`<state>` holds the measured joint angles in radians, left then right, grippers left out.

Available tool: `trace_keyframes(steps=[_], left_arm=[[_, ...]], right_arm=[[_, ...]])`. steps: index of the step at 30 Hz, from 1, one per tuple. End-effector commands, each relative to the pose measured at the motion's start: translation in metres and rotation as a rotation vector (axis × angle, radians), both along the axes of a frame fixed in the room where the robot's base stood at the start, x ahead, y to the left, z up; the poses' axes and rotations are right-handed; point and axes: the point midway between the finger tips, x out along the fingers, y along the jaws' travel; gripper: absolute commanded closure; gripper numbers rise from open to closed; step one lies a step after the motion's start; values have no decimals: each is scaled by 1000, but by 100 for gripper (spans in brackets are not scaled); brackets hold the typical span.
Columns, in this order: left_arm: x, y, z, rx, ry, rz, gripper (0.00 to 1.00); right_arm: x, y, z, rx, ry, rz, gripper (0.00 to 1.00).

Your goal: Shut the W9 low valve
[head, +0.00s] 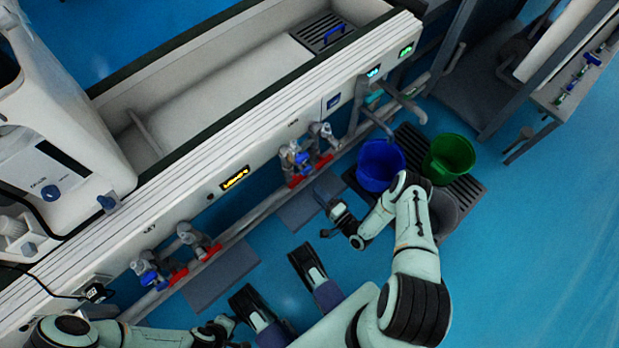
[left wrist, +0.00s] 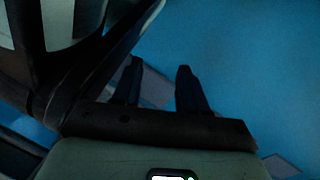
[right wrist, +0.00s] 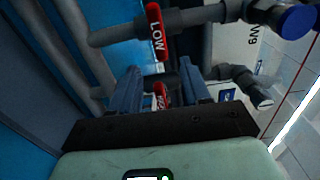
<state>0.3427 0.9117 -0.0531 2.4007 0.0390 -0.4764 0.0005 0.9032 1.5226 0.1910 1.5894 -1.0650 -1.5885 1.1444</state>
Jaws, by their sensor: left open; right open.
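In the right wrist view the red valve handle marked LOW (right wrist: 156,32) lies across a grey pipe, just beyond my right fingertips. A second red handle (right wrist: 161,95), its lettering partly hidden, shows between the fingers; I cannot tell if they touch it. The W9 label (right wrist: 252,35) is on the panel at the right. My right gripper (right wrist: 160,78) is open; in the head view it (head: 326,195) is in front of two red handles (head: 296,181) (head: 324,161). My left gripper (left wrist: 160,70) is open over blue floor, away from the valves.
Another pair of red-handled valves (head: 178,275) is at the lower left of the bench (head: 200,150). Blue floor at the right is clear.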

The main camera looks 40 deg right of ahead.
Motion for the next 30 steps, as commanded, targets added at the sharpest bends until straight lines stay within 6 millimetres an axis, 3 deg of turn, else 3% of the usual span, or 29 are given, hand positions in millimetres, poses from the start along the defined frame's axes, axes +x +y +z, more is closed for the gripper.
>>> trace_keyframes(steps=[3, 9, 30], left_arm=[[9, -1, 8, 2, -31, -3, 57], [17, -2, 12, 3, -57, -4, 57], [16, -2, 17, 3, -56, -6, 57]], right_arm=[[-22, -1, 0, 3, 2, -1, 53], [-41, -3, 0, 1, 1, 0, 53], [-42, -1, 4, -7, 16, 2, 53]])
